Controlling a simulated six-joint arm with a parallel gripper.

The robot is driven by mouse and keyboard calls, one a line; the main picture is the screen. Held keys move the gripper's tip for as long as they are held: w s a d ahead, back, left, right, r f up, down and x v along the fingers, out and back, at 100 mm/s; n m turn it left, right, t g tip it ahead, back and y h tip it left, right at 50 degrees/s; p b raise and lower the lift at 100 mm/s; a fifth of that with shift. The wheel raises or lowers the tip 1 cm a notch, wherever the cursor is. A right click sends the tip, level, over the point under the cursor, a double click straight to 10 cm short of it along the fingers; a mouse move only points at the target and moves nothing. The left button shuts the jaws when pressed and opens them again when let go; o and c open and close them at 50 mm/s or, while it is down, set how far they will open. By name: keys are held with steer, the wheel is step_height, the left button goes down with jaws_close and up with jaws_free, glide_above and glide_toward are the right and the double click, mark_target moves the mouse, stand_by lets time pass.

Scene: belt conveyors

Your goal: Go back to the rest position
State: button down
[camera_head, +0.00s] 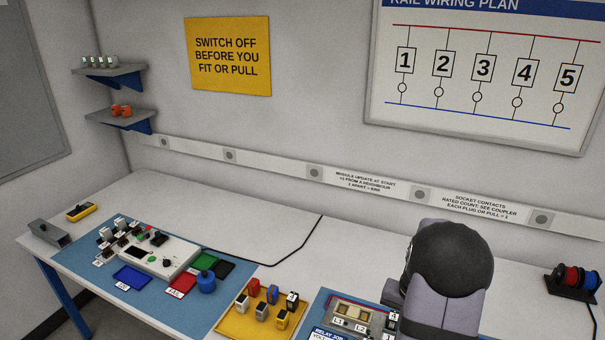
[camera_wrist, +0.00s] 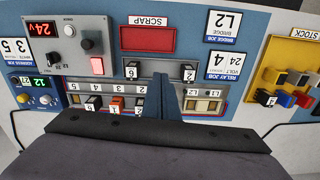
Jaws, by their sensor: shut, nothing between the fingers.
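My gripper (camera_wrist: 163,82) shows in the wrist view as a narrow blue-grey pair of fingers, pressed together with nothing between them. It points over the bench panel, between the row of numbered modules (camera_wrist: 115,105) and the L1/L2 sockets (camera_wrist: 203,98). I cannot tell whether the fingertips touch anything. The dark body of my wrist fills the lower part of that view. In the head view my arm's dark rounded joint stands at the lower right and hides part of the bench; the fingers are not visible there.
A yellow tray (camera_head: 238,325) with several coloured modules stands left of my arm. A white control box (camera_head: 152,255) sits on the blue mat (camera_head: 75,258) farther left. Cable spools (camera_head: 572,280) stand at the right. The back of the white bench (camera_head: 260,220) is mostly clear.

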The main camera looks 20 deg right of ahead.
steer(key=a+r+n, duration=0.4)
steer(key=a+n, duration=0.1)
steer(key=a, duration=1.2)
steer(key=s+a+n, duration=0.5)
steer(key=s+a, duration=0.3)
steer(key=a, duration=0.3)
step_height(320, 180, down, 47)
steer(key=b, duration=4.8)
steer(key=shift+f+b, duration=0.2)
steer(key=shift+b, duration=0.15)
